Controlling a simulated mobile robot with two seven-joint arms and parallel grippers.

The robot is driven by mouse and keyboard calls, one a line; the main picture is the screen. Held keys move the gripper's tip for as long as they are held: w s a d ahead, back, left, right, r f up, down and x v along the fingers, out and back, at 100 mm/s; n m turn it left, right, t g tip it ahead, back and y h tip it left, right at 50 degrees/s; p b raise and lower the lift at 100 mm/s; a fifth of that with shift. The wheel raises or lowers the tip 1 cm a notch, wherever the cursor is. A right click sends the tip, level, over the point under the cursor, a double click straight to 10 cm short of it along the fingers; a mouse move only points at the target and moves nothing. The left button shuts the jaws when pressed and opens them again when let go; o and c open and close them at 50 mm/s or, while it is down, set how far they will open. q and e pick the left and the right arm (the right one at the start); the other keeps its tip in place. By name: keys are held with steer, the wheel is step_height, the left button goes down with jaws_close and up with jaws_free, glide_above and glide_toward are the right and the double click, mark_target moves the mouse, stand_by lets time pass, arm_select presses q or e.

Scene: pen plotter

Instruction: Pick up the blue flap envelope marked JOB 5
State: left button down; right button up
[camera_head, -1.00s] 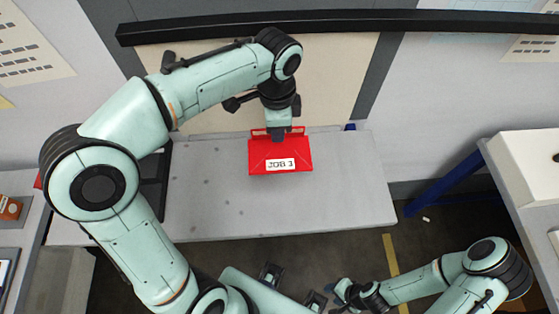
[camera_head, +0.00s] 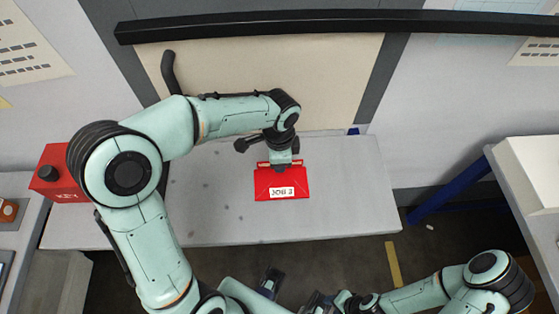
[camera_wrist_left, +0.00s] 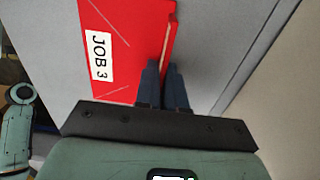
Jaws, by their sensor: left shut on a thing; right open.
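A red envelope (camera_head: 264,185) with a white label is at the middle of the grey table (camera_head: 330,215). The label reads JOB 3 in the left wrist view (camera_wrist_left: 122,30). My left gripper (camera_head: 281,163) is shut on the far edge of this red envelope. In the left wrist view the fingers (camera_wrist_left: 162,75) pinch that edge. I cannot tell whether the envelope touches the table. No blue flap envelope marked JOB 5 shows in these views. My right gripper (camera_head: 322,300) is open at the bottom of the head view, away from the table, partly cut off.
A red box marked KEY (camera_head: 62,178) stands at the table's left end, partly behind my left arm. A black rail (camera_head: 330,23) crosses above the back. A white box (camera_head: 530,170) stands at the right. The table's right part is clear.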

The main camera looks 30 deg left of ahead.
arm_select(q)
steer(key=shift+f, duration=0.1)
steer(key=c, duration=1.2)
jaws_free()
